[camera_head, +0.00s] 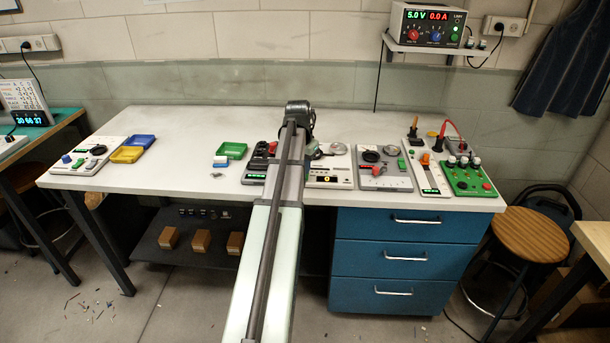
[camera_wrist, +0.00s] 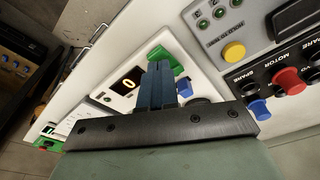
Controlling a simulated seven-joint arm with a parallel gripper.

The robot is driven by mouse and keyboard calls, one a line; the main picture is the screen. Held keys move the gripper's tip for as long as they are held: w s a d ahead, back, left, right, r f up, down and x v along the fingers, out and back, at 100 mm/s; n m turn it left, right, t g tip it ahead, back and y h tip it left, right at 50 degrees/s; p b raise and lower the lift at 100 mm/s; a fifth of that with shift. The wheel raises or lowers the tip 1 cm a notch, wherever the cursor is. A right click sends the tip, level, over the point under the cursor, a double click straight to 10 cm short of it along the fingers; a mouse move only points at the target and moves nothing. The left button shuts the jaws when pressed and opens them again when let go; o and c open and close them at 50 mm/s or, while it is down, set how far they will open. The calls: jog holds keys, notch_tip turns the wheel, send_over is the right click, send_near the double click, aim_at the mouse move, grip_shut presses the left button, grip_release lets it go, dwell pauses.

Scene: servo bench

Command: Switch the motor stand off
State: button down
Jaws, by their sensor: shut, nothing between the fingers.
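In the wrist view, a dark switch panel (camera_wrist: 262,77) carries the label MOTOR between two SPARE labels. A red knob (camera_wrist: 290,80) sits by MOTOR, with a blue knob (camera_wrist: 258,107) to one side.
Right of the white stand are a grey unit (camera_head: 383,180), a slider panel (camera_head: 422,170) and a green board (camera_head: 468,182). A green tray (camera_head: 232,150) lies left of my arm. The left-middle tabletop (camera_head: 190,165) is clear. A power supply (camera_head: 432,24) sits on a wall shelf.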

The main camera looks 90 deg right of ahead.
jog(key=shift+f, duration=0.8)
dwell(0.4)
jog(key=shift+r, duration=3.55)
